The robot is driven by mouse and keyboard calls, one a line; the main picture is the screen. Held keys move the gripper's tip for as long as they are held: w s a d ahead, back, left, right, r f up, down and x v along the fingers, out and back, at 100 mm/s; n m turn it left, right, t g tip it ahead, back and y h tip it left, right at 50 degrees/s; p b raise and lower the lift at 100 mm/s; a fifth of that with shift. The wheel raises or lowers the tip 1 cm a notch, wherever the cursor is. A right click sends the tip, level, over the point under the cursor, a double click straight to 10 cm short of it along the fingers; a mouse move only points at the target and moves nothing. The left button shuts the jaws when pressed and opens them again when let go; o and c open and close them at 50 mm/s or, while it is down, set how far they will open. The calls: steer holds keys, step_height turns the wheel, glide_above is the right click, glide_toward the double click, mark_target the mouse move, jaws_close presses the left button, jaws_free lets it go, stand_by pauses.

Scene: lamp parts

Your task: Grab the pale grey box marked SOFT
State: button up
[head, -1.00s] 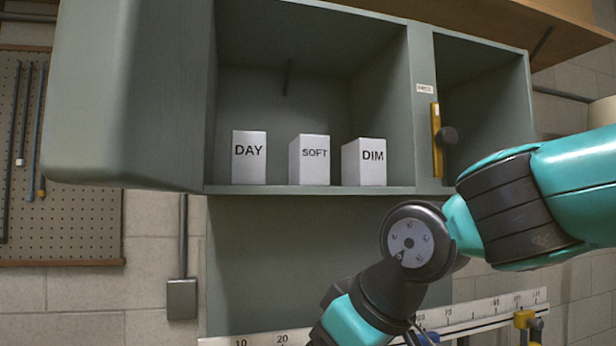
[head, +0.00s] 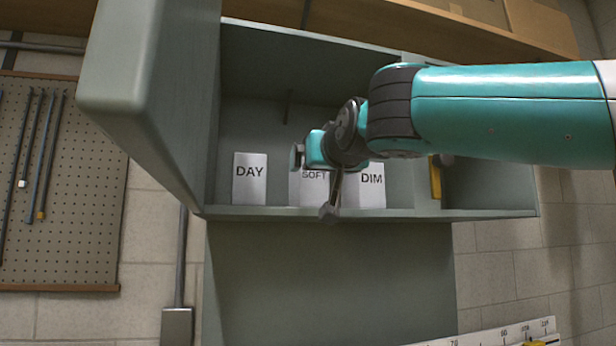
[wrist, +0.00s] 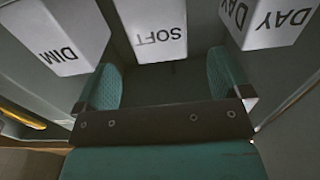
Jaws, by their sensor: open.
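The pale grey box marked SOFT (head: 308,188) stands on the cabinet shelf between two similar boxes; my arm partly covers it in the head view. In the wrist view the SOFT box (wrist: 155,28) appears upside down, ahead of my gripper and roughly in line with the space between its fingers. My gripper (wrist: 163,85) is open, with a teal pad on each side and nothing between them. In the head view my gripper (head: 315,180) is in front of the SOFT box, at the shelf opening. I cannot tell whether it touches the box.
The DAY box (head: 250,178) stands left of SOFT and the DIM box (head: 371,185) close to its right. The shelf's front edge (head: 270,212) runs below them.

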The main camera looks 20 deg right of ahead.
steer(key=w+p, duration=0.1)
steer(key=w, duration=0.1)
steer(key=w+p, duration=0.2)
steer(key=w, duration=0.1)
steer(key=w+p, duration=0.2)
steer(key=w, duration=0.1)
steer(key=shift+r, duration=0.3)
steer(key=shift+w+f, duration=0.1)
steer(key=shift+w, duration=0.1)
steer(key=c, duration=1.1)
step_height(320, 180, up, 20)
steer(key=p, duration=0.6)
steer(key=shift+d+p, duration=0.1)
steer(key=shift+p, duration=0.2)
